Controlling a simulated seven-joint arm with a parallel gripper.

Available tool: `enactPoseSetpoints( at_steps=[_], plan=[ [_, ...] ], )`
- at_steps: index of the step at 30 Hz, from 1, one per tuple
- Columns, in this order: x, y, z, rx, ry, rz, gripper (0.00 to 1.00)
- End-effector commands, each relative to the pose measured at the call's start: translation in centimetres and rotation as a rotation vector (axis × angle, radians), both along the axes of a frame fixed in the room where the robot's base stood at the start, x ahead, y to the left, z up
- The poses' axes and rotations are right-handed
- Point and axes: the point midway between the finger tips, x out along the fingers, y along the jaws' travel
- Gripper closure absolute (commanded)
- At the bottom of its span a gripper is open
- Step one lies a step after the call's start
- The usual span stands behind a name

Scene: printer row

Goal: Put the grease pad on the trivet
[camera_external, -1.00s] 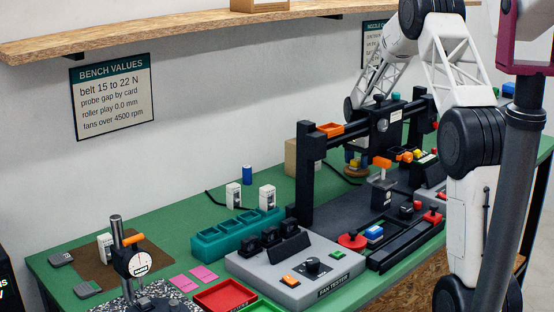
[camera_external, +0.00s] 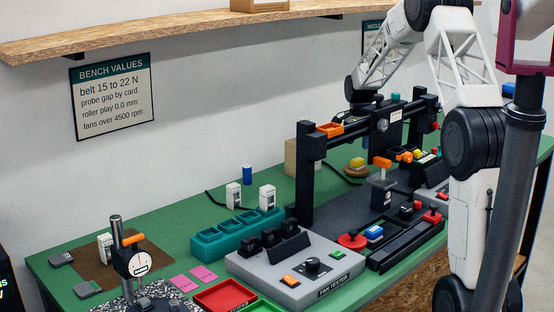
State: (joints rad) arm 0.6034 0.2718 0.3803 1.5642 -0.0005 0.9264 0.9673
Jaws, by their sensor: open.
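A small yellow block, which looks like the grease pad (camera_external: 357,162), lies on a round brown disc, which looks like the trivet (camera_external: 356,173). They are on the green bench behind the black frame. My gripper (camera_external: 364,108) is above them, up by the crossbar of the frame. Its fingers are mostly hidden behind the frame, and it is open. Nothing of my gripper touches the yellow block. The block's far side does not show.
The black frame (camera_external: 305,175) and its crossbar stand in front of the trivet. A tan box (camera_external: 297,157) is left of it. An orange-topped part (camera_external: 382,163) and several small coloured parts are to the right. A teal tray (camera_external: 236,233) and grey fan tester (camera_external: 295,268) are nearer.

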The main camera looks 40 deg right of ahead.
Motion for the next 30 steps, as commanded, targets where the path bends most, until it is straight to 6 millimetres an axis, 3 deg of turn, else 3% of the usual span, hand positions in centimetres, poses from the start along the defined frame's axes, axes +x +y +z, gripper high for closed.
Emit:
enactPoseSetpoints(
  at_steps=[6, 12, 30],
  plan=[
    [0.0, 0.0, 3.2, -0.001, -0.001, 0.0, 0.4],
    [0.0, 0.0, 4.8, -0.001, -0.001, 0.0, 0.4],
    [0.0, 0.0, 5.1, 0.0, -0.001, 0.0, 0.4]
  ],
)
